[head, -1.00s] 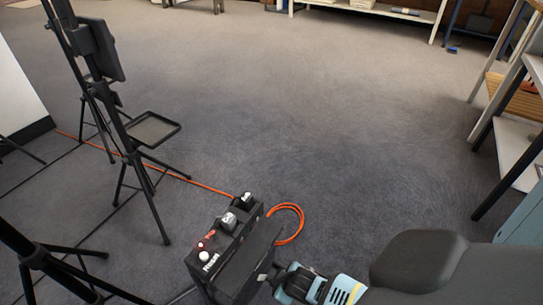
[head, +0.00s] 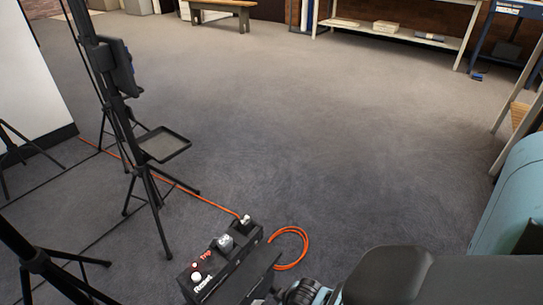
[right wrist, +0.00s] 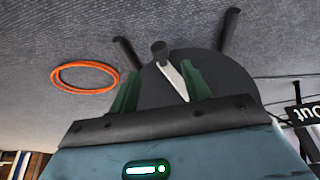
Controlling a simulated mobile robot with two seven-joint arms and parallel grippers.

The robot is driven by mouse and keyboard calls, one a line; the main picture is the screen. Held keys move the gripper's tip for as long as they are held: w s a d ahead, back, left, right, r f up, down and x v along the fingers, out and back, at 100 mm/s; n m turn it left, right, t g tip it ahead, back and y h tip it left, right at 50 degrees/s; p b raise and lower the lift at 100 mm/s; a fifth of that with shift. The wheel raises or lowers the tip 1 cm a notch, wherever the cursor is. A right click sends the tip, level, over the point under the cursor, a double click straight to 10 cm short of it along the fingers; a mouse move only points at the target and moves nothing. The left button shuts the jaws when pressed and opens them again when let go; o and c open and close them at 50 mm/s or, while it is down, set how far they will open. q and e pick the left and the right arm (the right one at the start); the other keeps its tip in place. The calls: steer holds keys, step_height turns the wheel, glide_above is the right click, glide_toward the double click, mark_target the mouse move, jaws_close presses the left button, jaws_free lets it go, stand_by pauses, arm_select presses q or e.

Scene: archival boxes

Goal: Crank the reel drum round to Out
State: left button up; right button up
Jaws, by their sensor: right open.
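In the right wrist view a dark round drum (right wrist: 152,92) fills the middle, with a pale crank arm (right wrist: 177,78) and a dark knob (right wrist: 160,50) at its end. My right gripper (right wrist: 161,82) is open, its two green fingers apart in front of the drum. The knob shows between and just beyond the fingertips; I cannot tell whether they touch it. A black "Out" label (right wrist: 306,113) appears upside down at the right edge. In the head view the drum is not clearly seen, and my left gripper is out of view.
A black control box (head: 232,258) has a white Reset button (head: 196,277) and a red light. An orange cable coil (head: 303,247) lies beside it; it also shows in the wrist view (right wrist: 84,77). Black tripod stands (head: 150,205) are at left. Open carpet (head: 330,130) lies beyond.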

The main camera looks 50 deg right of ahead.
steer(key=shift+b+x, duration=2.5)
steer(key=shift+x, duration=1.35)
jaws_close()
